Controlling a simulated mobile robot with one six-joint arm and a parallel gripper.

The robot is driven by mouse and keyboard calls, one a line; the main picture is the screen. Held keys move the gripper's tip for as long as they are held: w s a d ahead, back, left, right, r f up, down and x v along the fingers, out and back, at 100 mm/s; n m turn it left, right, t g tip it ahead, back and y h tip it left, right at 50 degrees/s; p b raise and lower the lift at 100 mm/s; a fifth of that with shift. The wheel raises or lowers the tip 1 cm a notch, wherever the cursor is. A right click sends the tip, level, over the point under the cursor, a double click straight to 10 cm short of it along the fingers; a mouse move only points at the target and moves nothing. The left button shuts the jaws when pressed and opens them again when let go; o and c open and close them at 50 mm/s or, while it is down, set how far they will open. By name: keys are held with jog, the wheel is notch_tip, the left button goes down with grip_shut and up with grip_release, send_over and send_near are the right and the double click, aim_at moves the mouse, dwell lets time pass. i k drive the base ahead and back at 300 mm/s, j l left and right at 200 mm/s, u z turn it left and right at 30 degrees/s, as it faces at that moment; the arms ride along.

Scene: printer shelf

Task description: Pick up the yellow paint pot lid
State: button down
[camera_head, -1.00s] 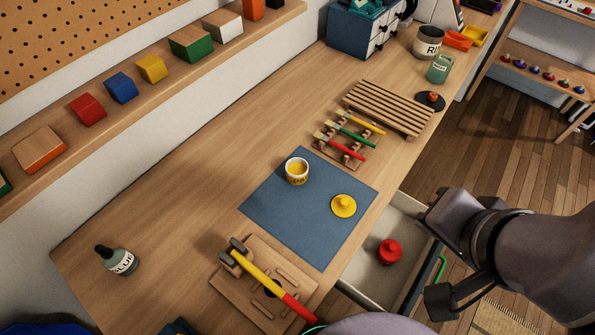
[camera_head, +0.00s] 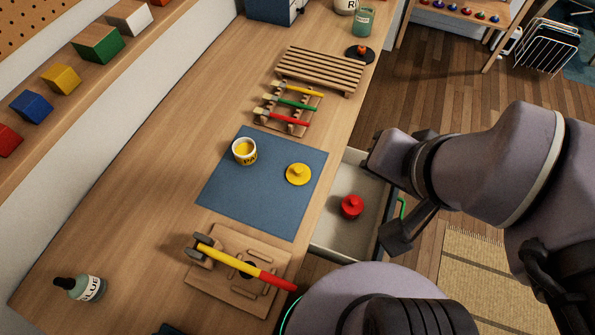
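The yellow paint pot lid (camera_head: 298,174) is a round disc with a small knob. It lies flat on the right part of a blue mat (camera_head: 225,192) on the wooden worktop. The open paint pot (camera_head: 244,153), white with yellow paint inside, stands on the mat to the left of the lid, apart from it. My arm is at the right, over the drawer and floor, well to the right of the lid. Nothing is seen to touch the lid.
An open drawer (camera_head: 338,233) holding a red knobbed piece (camera_head: 352,206) juts out beside the mat. A hammer (camera_head: 245,264) lies on a wooden board in front. Brushes on a rack (camera_head: 290,108) and a slatted rack (camera_head: 320,70) stand behind. A glue bottle (camera_head: 80,288) stands at the left.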

aim_at(299, 174)
jog(key=l+u, duration=0.3)
jog(key=k+l+u, duration=0.15)
jog(key=l+u, duration=0.2)
jog(key=k+l+u, duration=0.1)
jog(key=l+u, duration=0.2)
jog(key=i+l+u, duration=0.15)
jog(key=l+u, duration=0.15)
jog(key=i, duration=0.2)
